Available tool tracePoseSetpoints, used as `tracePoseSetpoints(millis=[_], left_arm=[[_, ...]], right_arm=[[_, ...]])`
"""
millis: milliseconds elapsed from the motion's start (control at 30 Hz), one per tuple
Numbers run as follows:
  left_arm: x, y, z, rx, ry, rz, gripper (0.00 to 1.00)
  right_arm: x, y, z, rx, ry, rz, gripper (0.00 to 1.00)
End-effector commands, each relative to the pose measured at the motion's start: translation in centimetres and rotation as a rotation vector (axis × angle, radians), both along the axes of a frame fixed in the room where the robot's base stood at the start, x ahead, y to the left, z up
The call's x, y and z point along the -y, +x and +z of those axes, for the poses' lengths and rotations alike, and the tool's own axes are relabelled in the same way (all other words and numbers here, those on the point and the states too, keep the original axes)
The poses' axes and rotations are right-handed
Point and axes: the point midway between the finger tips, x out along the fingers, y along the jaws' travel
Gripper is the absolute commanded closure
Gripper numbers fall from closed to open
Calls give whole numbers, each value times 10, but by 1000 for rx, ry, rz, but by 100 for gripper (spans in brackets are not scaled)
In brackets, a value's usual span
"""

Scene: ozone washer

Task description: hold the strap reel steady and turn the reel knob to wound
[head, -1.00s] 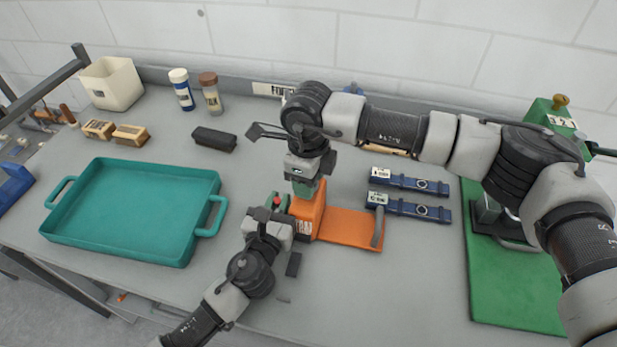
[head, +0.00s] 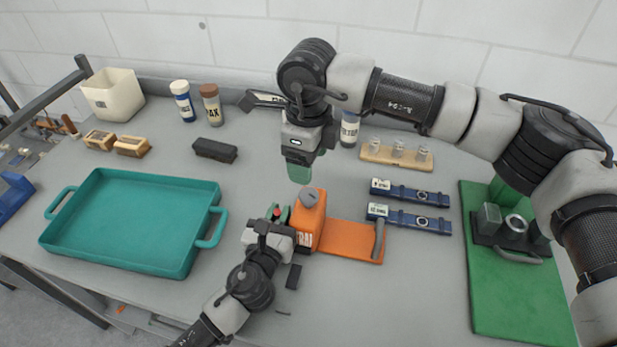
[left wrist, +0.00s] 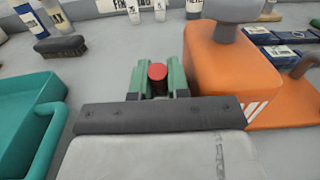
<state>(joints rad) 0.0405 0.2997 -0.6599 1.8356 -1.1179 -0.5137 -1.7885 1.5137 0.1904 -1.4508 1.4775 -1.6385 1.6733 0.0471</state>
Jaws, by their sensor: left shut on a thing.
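The strap reel is an orange block (head: 308,228) with a flat orange base plate (head: 348,240) to its right. A grey reel knob (head: 308,198) sits on top; its underside shows at the top of the left wrist view (left wrist: 232,12). My left gripper (head: 281,213) is at the block's left side. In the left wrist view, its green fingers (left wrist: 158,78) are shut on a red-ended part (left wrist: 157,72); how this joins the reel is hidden. My right gripper (head: 299,172) points down just above the knob, apart from it. Its fingers overlap, so their gap is hidden.
A teal tray (head: 210,222) lies left of the reel. Two blue strap pieces (head: 410,192) lie to the right, before a green board (head: 510,300) with a fixture. Bottles (head: 183,102) and a dark brush-like block (head: 214,150) stand behind. The front table is mostly clear.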

Motion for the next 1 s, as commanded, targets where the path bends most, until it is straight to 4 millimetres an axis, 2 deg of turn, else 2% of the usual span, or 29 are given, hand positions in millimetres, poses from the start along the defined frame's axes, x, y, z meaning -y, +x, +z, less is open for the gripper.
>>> tracePoseSetpoints(millis=[100,233,667,700,867,1000], left_arm=[[0,0,-1,-1,0,-1,100],[0,0,-1,-1,0,0,100],[0,0,0,-1,0,0,100],[0,0,0,-1,0,0,80],[0,0,0,-1,0,0,55],[0,0,0,-1,0,-1,54]], right_arm=[[0,0,20,2,0,0,32],[0,0,31,1,0,0,32],[0,0,34,0,0,0,32],[0,0,34,0,0,0,32],[0,0,34,0,0,0,32],[0,0,34,0,0,0,32]])
